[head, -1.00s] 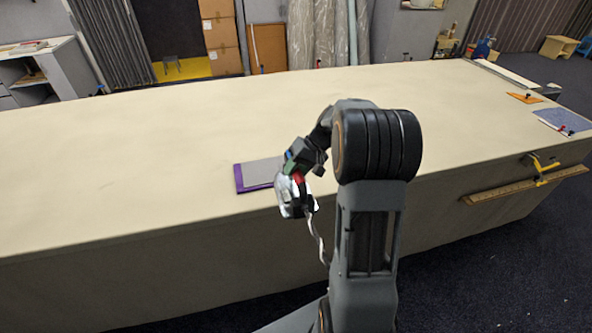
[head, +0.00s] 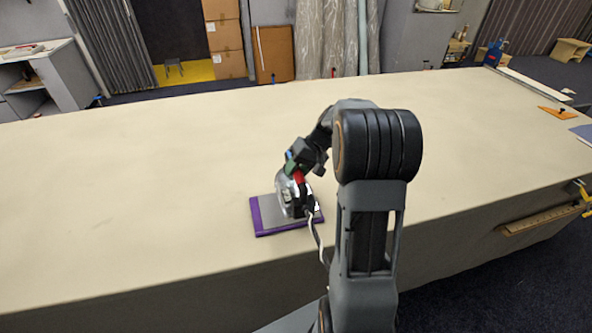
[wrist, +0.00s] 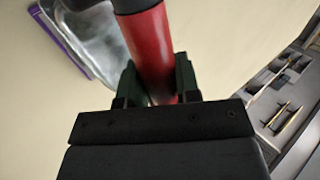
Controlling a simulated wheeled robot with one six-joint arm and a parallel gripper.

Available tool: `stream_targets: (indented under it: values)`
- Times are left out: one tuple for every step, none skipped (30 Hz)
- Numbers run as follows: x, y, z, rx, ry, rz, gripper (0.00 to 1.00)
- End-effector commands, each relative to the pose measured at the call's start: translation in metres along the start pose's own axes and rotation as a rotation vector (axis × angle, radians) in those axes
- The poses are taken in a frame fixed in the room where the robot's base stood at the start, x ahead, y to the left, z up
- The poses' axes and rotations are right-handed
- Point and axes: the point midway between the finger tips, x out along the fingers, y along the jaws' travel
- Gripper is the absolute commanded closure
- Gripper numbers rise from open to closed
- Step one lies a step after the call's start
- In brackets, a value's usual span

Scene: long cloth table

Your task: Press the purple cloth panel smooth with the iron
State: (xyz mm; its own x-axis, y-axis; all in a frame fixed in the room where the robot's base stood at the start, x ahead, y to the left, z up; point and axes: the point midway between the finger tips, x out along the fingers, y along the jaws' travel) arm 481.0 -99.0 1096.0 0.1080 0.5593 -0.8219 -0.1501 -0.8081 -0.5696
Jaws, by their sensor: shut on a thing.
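The purple cloth panel (head: 259,219) lies on the table near its front edge. A grey sheet covers most of its top, with purple showing along the left and front edges. My gripper (head: 297,166) is shut on the red handle of the iron (head: 290,192). In the head view the iron overlaps the panel's right part; whether its sole touches cannot be told. In the wrist view both fingers of my gripper (wrist: 155,82) clasp the red handle (wrist: 149,45), and the panel's purple edge (wrist: 62,42) shows beside the iron's silver body (wrist: 92,42).
The long cloth-covered table (head: 130,190) is clear to the left and behind the panel. A pale cord (head: 316,235) hangs from the iron. An orange tool (head: 556,112) and a blue cloth (head: 583,133) lie far right.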

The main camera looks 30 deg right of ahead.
Motion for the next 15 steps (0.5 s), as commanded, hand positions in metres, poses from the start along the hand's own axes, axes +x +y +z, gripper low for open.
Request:
stream_targets:
  values:
    - [0.000, 0.000, -0.001, -0.001, 0.004, -0.001, 1.00]
    - [0.001, 0.001, -0.001, -0.001, 0.004, -0.001, 1.00]
    - [0.002, 0.003, -0.001, 0.000, 0.005, -0.001, 1.00]
    - [0.003, 0.004, -0.001, 0.000, 0.005, -0.001, 1.00]
    - [0.005, 0.005, -0.001, 0.000, 0.005, -0.001, 1.00]
    - [0.007, 0.006, -0.001, 0.000, 0.005, -0.001, 1.00]
    - [0.009, 0.008, -0.001, 0.000, 0.005, -0.001, 1.00]
    - [0.011, 0.009, -0.001, 0.000, 0.005, -0.001, 1.00]
    - [0.013, 0.011, -0.001, 0.000, 0.005, -0.001, 1.00]
    - [0.016, 0.012, -0.001, 0.000, 0.005, -0.001, 1.00]
    - [0.018, 0.014, -0.001, -0.001, 0.005, 0.000, 1.00]
    - [0.021, 0.015, -0.001, -0.001, 0.005, 0.000, 1.00]
    - [0.024, 0.017, -0.001, -0.001, 0.004, 0.000, 1.00]
    - [0.026, 0.018, -0.001, -0.002, 0.004, -0.001, 1.00]
    - [0.029, 0.020, -0.001, -0.002, 0.004, -0.001, 1.00]
